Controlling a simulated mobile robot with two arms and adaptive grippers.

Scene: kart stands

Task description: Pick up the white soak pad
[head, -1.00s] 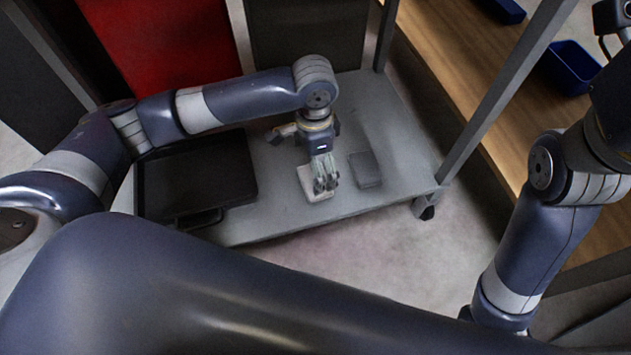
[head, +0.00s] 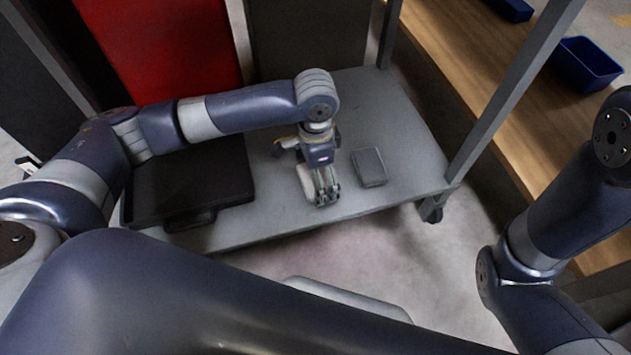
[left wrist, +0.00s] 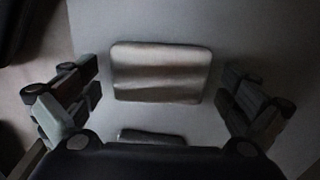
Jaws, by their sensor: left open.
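The white soak pad (head: 306,181) lies on the grey shelf of the stand in the head view, partly hidden by my left gripper (head: 327,198). In the left wrist view the pad (left wrist: 160,72) looks pale and shaded, lying flat in the upper middle, between the sides of the two spread fingers. My left gripper (left wrist: 158,108) is open and empty, pointing down above the shelf. I cannot tell its exact height over the pad. My right arm shows at the right of the head view, but its gripper is out of view.
A grey block (head: 369,167) lies right of my left gripper; its dark edge (left wrist: 150,136) shows in the wrist view. A black case (head: 190,185) lies on the shelf's left. A stand post (head: 510,90) rises at the right. Blue bins (head: 586,63) stand on a wooden bench.

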